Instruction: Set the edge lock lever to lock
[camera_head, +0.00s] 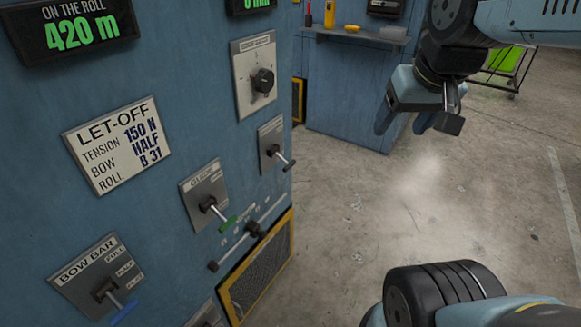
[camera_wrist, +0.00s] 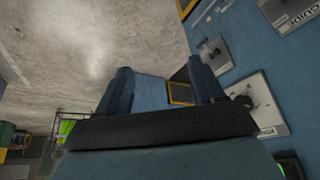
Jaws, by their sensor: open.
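No label that I can read says edge lock. The blue panel carries several levers. A lever with a dark handle (camera_head: 280,157) sits on a small grey plate at the right; its label is too small to read. A green-tipped lever (camera_head: 215,211) sits lower left of it, on a plate that seems to read GUIDE. A blue-tipped lever (camera_head: 112,298) is on the BOW BAR plate. Another plate (camera_head: 206,316) is cut off at the bottom edge. My gripper (camera_head: 408,122) is open and empty, right of the panel and apart from it. Its fingers also show in the wrist view (camera_wrist: 160,88).
A rotary knob (camera_head: 263,80) is above the dark-handled lever. A slider (camera_head: 252,229) and a yellow-framed grille (camera_head: 262,268) are low on the panel. A shelf (camera_head: 352,36) holds small items at the back. The concrete floor right of the panel is clear.

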